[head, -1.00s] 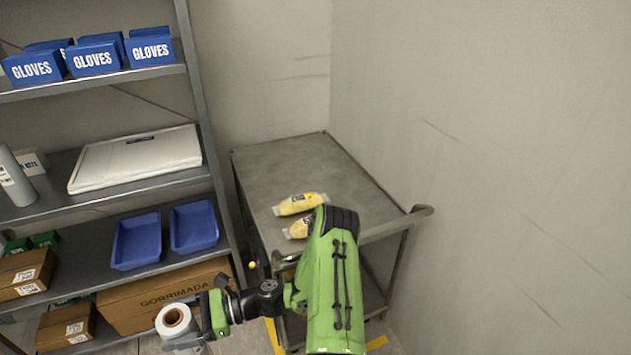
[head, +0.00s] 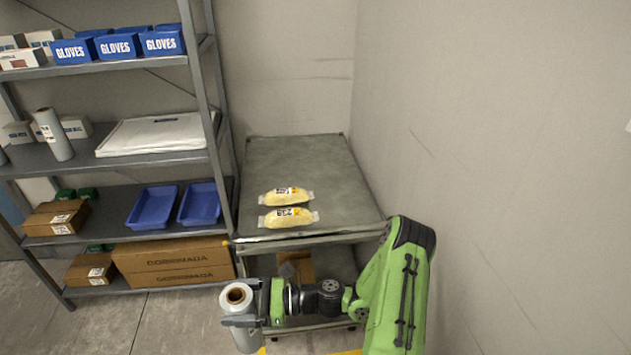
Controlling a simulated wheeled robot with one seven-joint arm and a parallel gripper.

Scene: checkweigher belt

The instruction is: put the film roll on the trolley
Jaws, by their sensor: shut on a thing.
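The film roll (head: 244,339) is a pale grey-white roll with a brown core, upright at the bottom of the head view. My gripper (head: 240,321) is shut on it, and it is held in front of and below the trolley's top, clear of it. The trolley (head: 298,164) is grey metal, with a flat top and a lower shelf. Two yellow packs (head: 286,196) (head: 289,218) lie on the near part of its top. The far part of the top is bare. My green arm covers the trolley's lower right part.
A grey shelf rack (head: 218,125) stands at the left, close to the trolley. It holds blue glove boxes (head: 117,46), blue trays (head: 152,207), cartons (head: 172,263) and another roll (head: 54,135). A brown box (head: 297,266) is on the trolley's lower shelf. A wall stands close on the right.

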